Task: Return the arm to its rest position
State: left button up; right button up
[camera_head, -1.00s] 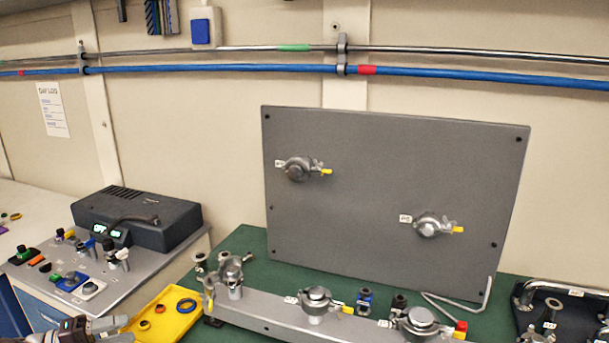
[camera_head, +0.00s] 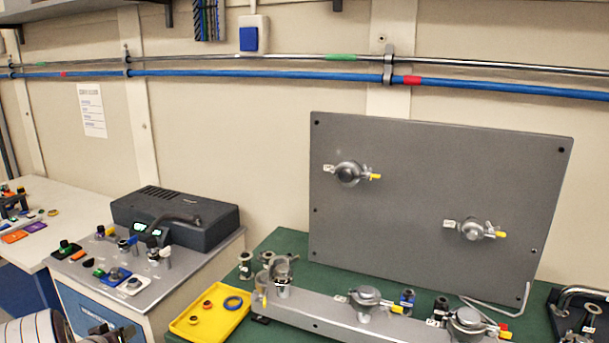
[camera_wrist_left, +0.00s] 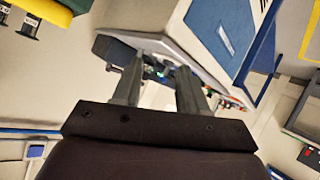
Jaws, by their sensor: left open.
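My left gripper (camera_head: 112,334) shows at the bottom left edge of the head view, in front of the cabinet under the control panel. In the left wrist view its two fingers (camera_wrist_left: 158,88) stand apart with nothing between them. The grey control panel and its blue-fronted cabinet (camera_wrist_left: 222,40) lie beyond the fingertips. The gripper appears clear of the bench. Most of my left arm is outside the head view. My right gripper does not show.
A yellow tray (camera_head: 208,314) with rings stands on the green bench beside a grey rail (camera_head: 325,322) carrying clamps. A grey upright panel (camera_head: 420,200) stands behind. A dark grey box (camera_head: 176,217) sits on the control panel (camera_head: 150,275). A white table (camera_head: 70,215) is at far left.

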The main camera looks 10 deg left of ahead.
pick_arm(q)
jog(key=s+d+r+m+g, duration=0.2)
jog(key=s+d, duration=0.6)
jog(key=d, duration=0.4)
jog(key=s+d+r+m+g+h, duration=0.1)
jog(key=s+d+m+g, duration=0.1)
jog(key=s+d+g, duration=0.3)
jog(key=s+d+r+m+g+h, duration=0.1)
jog(key=s+d+r+m+g, duration=0.1)
jog(key=s+d, duration=1)
jog(key=d+g, duration=0.1)
jog(key=d, duration=0.6)
jog(key=shift+s+d+r, duration=0.15)
jog(key=shift+s+r, duration=0.1)
jog(key=shift+r, duration=0.05)
